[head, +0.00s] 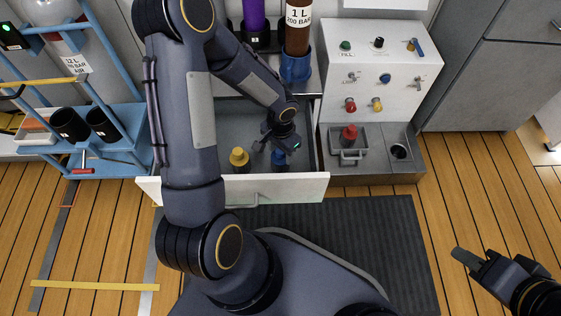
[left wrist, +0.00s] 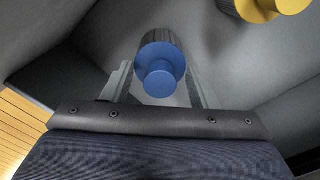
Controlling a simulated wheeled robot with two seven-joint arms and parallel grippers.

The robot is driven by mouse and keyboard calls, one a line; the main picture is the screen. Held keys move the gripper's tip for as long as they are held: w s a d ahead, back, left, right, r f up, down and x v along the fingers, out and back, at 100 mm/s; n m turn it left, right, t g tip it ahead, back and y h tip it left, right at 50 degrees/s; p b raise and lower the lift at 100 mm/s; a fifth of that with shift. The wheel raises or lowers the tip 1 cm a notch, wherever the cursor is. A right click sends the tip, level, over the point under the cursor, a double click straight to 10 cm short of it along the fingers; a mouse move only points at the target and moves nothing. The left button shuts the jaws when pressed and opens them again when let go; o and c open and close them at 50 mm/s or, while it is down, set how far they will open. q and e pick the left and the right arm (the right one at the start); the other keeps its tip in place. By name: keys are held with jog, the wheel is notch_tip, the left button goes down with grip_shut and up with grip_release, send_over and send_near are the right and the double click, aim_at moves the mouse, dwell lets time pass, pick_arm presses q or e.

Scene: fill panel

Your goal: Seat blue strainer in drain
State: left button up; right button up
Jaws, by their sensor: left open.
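The blue strainer (head: 279,158) stands in an open drawer, partly hidden by my left gripper. My left gripper (head: 270,147) is inside the drawer, open. In the left wrist view the blue strainer (left wrist: 160,65) shows as a ribbed cylinder with a round knob. It lies between the two spread fingers (left wrist: 160,85), and I cannot tell whether they touch it. A dark round drain hole (head: 398,151) is in the grey basin right of the drawer, below the white panel. My right gripper (head: 468,259) is over the floor at the lower right. Its finger gap is not clear.
A yellow strainer (head: 239,157) stands in the drawer, left of the blue one. A red strainer (head: 349,134) is in the left part of the basin. The white panel (head: 381,65) has valves and knobs. The drawer front (head: 300,187) borders the opening.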

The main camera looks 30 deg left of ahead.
pick_arm(q)
jog(key=shift+r, duration=0.1)
grip_shut()
